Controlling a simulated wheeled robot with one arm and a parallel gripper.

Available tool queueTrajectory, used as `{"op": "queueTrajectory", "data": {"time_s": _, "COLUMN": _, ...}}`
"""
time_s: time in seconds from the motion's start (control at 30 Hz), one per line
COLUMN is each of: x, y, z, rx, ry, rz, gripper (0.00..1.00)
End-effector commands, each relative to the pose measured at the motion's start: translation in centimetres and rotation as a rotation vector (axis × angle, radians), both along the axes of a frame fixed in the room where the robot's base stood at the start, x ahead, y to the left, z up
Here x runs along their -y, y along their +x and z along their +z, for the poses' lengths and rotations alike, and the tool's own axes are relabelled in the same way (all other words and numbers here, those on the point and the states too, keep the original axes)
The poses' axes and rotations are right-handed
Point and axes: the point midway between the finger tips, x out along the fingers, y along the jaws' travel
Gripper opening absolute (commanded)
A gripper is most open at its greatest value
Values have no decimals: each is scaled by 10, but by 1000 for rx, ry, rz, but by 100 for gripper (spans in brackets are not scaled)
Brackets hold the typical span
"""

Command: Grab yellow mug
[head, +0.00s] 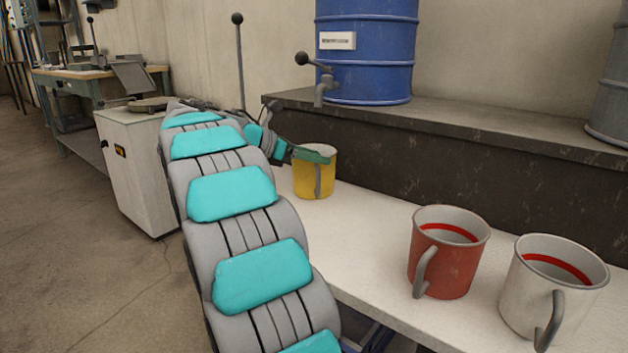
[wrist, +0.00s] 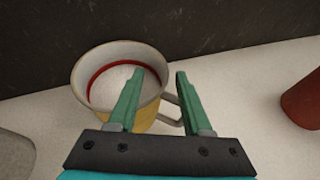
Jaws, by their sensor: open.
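The yellow mug (head: 326,184) stands upright on the white table (head: 372,232), below the dark ledge. In the wrist view, the mug (wrist: 78,84) shows its pale inside with a red ring. Its grey handle (wrist: 172,108) points right, towards my gripper. My gripper (wrist: 154,80) is open with two green fingers. The left finger overlaps the mug's right rim and the right finger is just beyond the handle, so the handle lies between them in the picture. I cannot tell whether either finger touches the mug. In the head view, my gripper (head: 312,155) is at the mug's rim.
A red mug (head: 440,262) and a white mug (head: 528,300) stand to the right on the table. A blue barrel (head: 366,52) with a tap stands on the dark ledge (head: 470,128) behind. The table between the yellow and red mugs is clear.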

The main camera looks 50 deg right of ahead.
Motion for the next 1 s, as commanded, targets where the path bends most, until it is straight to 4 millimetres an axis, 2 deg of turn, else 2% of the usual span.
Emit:
{"op": "queueTrajectory", "data": {"time_s": 0.13, "x": 17, "y": -6, "z": -9, "rx": 0, "ry": 1, "rz": -3, "gripper": 50}}
{"op": "queueTrajectory", "data": {"time_s": 0.37, "x": 20, "y": -7, "z": -9, "rx": -1, "ry": 0, "rz": -2, "gripper": 50}}
{"op": "queueTrajectory", "data": {"time_s": 0.8, "x": 20, "y": -7, "z": -9, "rx": -1, "ry": 0, "rz": -2, "gripper": 2}}
{"op": "queueTrajectory", "data": {"time_s": 1.0, "x": 20, "y": -7, "z": -9, "rx": 0, "ry": 1, "rz": -2, "gripper": 0}}
